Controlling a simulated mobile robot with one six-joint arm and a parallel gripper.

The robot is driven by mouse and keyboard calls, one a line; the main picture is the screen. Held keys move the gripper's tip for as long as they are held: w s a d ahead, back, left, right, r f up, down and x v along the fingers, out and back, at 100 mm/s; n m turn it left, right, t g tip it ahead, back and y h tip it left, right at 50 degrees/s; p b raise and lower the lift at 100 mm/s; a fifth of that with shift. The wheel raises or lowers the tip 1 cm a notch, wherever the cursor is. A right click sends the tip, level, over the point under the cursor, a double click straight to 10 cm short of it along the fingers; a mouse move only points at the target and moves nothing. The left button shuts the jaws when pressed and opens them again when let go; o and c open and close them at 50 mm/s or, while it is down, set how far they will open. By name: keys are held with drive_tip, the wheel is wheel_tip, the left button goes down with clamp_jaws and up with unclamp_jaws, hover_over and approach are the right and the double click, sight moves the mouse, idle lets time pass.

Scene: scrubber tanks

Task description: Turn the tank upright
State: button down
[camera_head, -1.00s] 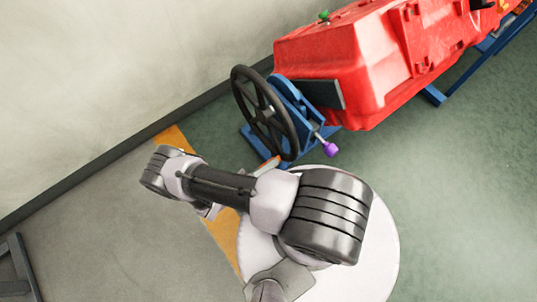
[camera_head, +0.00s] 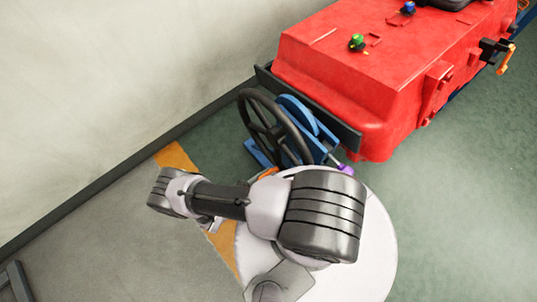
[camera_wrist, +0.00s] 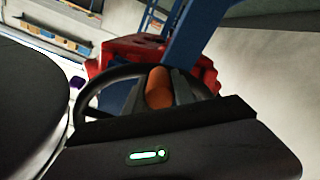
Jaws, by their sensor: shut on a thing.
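The large red tank (camera_head: 370,65) lies in a blue frame at the upper right of the head view, rolled about its long axis; a broad face with a green fitting (camera_head: 357,42) and a blue fitting (camera_head: 408,8) shows. A black handwheel (camera_head: 262,135) stands at the tank's near end. Its orange handle (camera_head: 268,174) shows beside my arm. In the wrist view my gripper (camera_wrist: 160,85) is shut on the orange handle (camera_wrist: 158,90), with the wheel rim and red tank (camera_wrist: 125,45) behind. My arm hides the gripper in the head view.
A purple knob (camera_head: 346,170) sits low on the blue stand (camera_head: 300,115) near the wheel. A wall (camera_head: 120,70) runs along the left with a dark skirting. Green floor (camera_head: 460,220) is clear at the right.

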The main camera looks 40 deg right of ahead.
drive_tip(key=shift+w+a+f+m, duration=0.1)
drive_tip(key=shift+w+f+m, duration=0.05)
drive_tip(key=shift+w+m, duration=0.8)
drive_tip(key=shift+w+a+f+m, duration=0.1)
drive_tip(key=shift+w+m, duration=0.45)
drive_tip(key=shift+w, duration=0.75)
drive_tip(key=c, duration=1.1)
unclamp_jaws()
drive_tip(key=shift+d, duration=0.1)
